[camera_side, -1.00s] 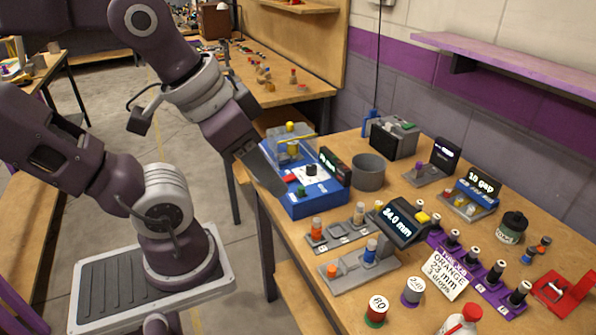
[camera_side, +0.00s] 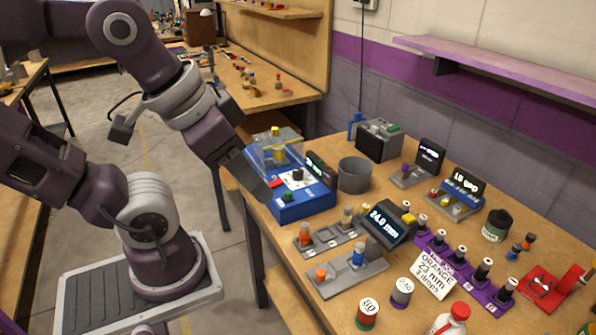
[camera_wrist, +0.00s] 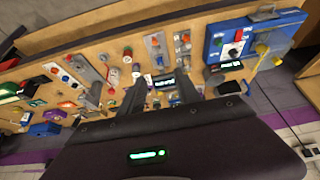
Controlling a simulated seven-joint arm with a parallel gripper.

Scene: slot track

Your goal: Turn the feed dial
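The blue machine (camera_side: 310,206) stands at the left end of the workbench. A black knob on a white plate (camera_side: 297,178) is on its top and looks like the feed dial; its label is too small to read. In the wrist view the blue machine (camera_wrist: 286,24) is at the upper right, with the knob (camera_wrist: 238,34) on its white plate. My gripper (camera_side: 266,196) is at the left of the machine in the side view; whether it touches cannot be told. In the wrist view my gripper (camera_wrist: 160,88) has its two fingers apart, with nothing seen held between them.
A display (camera_side: 385,222) reads 24.0 mm. A white card (camera_side: 433,273) reads ORANGE, 23 mm, 3 drops. A grey cup (camera_side: 355,176) stands right of the machine. Grey trays with pegs (camera_side: 345,279), labelled jars (camera_side: 367,314) and a purple rack (camera_side: 465,272) crowd the bench.

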